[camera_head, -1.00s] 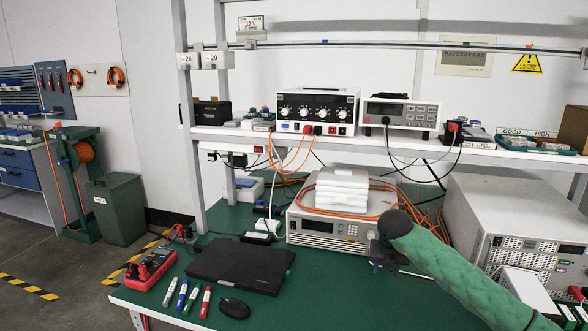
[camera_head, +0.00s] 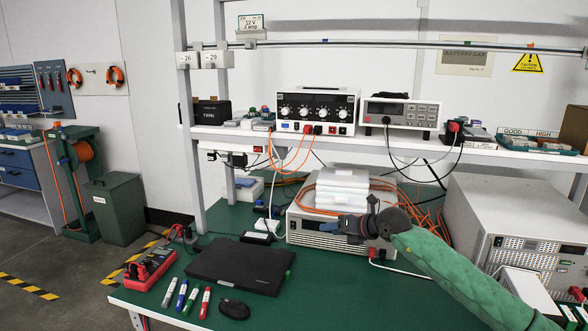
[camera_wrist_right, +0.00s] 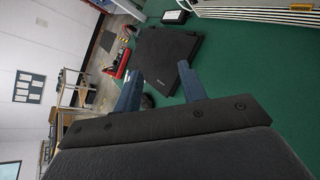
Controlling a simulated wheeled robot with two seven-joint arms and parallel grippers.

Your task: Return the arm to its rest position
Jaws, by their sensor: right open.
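My right arm, in a green sleeve, comes in from the lower right in the head view. Its gripper (camera_head: 338,227) points left in front of the grey bench instrument (camera_head: 308,232), above the green bench top. In the right wrist view its two blue fingers (camera_wrist_right: 161,92) stand apart with nothing between them. The black laptop (camera_head: 240,265), closed, lies to the left of and below the gripper; it also shows beyond the fingers in the wrist view (camera_wrist_right: 165,58). My left gripper is not in view.
Four-colour markers (camera_head: 187,298), a black mouse (camera_head: 234,309) and a red multimeter (camera_head: 152,268) lie at the bench's front left. White boxes (camera_head: 342,183) sit on the grey instrument. A shelf (camera_head: 360,140) with instruments spans above. A large grey unit (camera_head: 490,215) stands right.

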